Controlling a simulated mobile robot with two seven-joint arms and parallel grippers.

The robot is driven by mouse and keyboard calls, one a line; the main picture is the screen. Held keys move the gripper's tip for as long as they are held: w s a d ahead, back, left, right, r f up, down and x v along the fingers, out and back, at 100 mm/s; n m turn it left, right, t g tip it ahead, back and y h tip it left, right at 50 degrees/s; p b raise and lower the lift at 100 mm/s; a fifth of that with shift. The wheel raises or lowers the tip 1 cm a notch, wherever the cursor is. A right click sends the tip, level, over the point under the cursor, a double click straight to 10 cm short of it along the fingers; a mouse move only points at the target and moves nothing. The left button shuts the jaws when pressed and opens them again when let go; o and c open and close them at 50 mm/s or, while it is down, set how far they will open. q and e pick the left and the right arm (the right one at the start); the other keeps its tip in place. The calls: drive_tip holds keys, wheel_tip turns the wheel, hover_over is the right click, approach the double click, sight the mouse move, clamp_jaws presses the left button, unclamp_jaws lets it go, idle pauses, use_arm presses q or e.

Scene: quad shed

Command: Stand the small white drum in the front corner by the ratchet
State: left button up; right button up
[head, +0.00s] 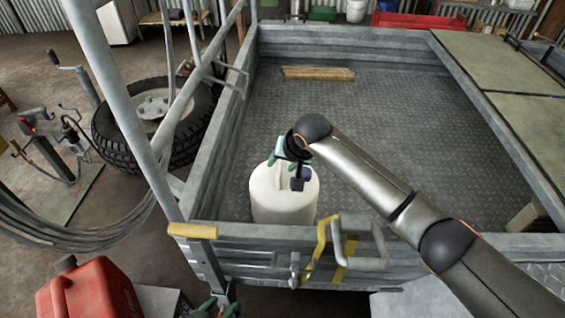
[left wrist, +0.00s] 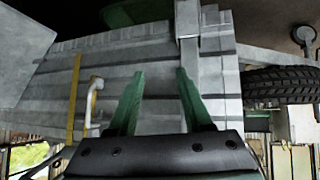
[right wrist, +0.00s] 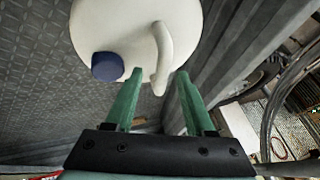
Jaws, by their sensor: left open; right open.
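The small white drum (head: 270,205) stands upright inside the grey trailer tray (head: 400,110), near its near-left corner. The near wall hides its base, so I cannot tell whether it touches the wall. In the right wrist view its blue cap (right wrist: 107,67) and white handle (right wrist: 163,50) show. My right gripper (head: 290,165) is over the drum's top, open, with its green fingers (right wrist: 155,92) either side of the handle's lower end. My left gripper (head: 222,308) is open and empty, low outside the near wall. A yellow strap (head: 320,250) hangs over that wall; which fitting is the ratchet is unclear.
A timber piece (head: 318,73) lies at the tray's far end, and a wooden block (head: 530,217) at its right. Most of the tray floor is clear. A red fuel can (head: 90,292), a tyre (head: 155,115) and a metal frame (head: 120,90) stand to the left.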

drive_tip(key=shift+d+f, duration=0.1)
drive_tip(key=shift+f, duration=0.05)
drive_tip(key=p+v, duration=0.3)
drive_tip(key=v, duration=0.9)
drive_tip(key=shift+r, duration=0.4)
drive_tip(key=shift+s, duration=0.1)
